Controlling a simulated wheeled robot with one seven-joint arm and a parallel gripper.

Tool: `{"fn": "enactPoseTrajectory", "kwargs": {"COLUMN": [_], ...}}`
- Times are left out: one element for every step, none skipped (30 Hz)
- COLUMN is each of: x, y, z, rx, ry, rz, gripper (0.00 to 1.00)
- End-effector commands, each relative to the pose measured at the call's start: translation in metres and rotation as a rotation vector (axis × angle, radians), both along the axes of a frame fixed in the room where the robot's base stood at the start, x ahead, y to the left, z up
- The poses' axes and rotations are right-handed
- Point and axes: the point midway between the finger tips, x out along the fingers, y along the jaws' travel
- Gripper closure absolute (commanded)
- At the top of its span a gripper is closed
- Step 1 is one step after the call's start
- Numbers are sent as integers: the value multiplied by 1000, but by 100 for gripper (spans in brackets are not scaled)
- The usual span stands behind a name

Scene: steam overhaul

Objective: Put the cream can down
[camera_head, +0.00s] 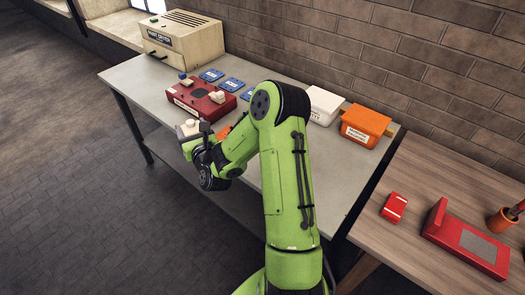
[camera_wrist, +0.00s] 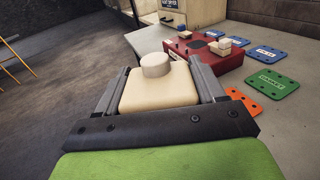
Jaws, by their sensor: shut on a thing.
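The cream can (camera_wrist: 150,92) is a pale block-shaped body with a round cap. My gripper (camera_wrist: 160,72) is shut on it, with one finger along each side. In the head view the can (camera_head: 187,129) shows at my gripper (camera_head: 193,133), by the front edge of the grey table (camera_head: 150,97). The can looks upright in the wrist view. Its underside is hidden, and I cannot tell its height relative to the tabletop.
A red fixture (camera_head: 201,98) with cream blocks, blue plates (camera_head: 231,85) and an orange plate (camera_wrist: 241,109) lie on the table. A cream cabinet (camera_head: 183,40) stands at the far end. White (camera_head: 323,104) and orange boxes (camera_head: 366,125) stand at the back right. Bare tabletop shows at front left.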

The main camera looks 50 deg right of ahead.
Motion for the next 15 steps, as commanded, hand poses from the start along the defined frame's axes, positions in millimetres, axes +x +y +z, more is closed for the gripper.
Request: {"fn": "enactPoseTrajectory", "kwargs": {"x": [0, -1, -3, -5, -8, -14, -18, -22, -28, -32, -36, -41, -44, -46, -48], "y": [-33, -53, -79, -99, -118, -143, -160, -175, -194, -206, -216, -227, -234, -239, -244], "z": [-1, -2, -4, -5, -6, -7, -7, -7, -8, -8, -8, -8, -8, -8, -8], "rx": [0, 0, 1, 0, -3, -5, -9, -12, -17, -20, -23, -28, -30, -33, -34], "ry": [-5, -4, -5, -5, -7, -8, -9, -11, -11, -13, -15, -15, -16, -17, -17], "rz": [-61, -94, -137, -169, -200, -237, -262, -285, -311, -327, -342, -356, -366, -372, -378], "gripper": [80, 80, 80, 80, 80, 80, 80, 80, 80, 80, 80, 80, 80, 80, 80]}}
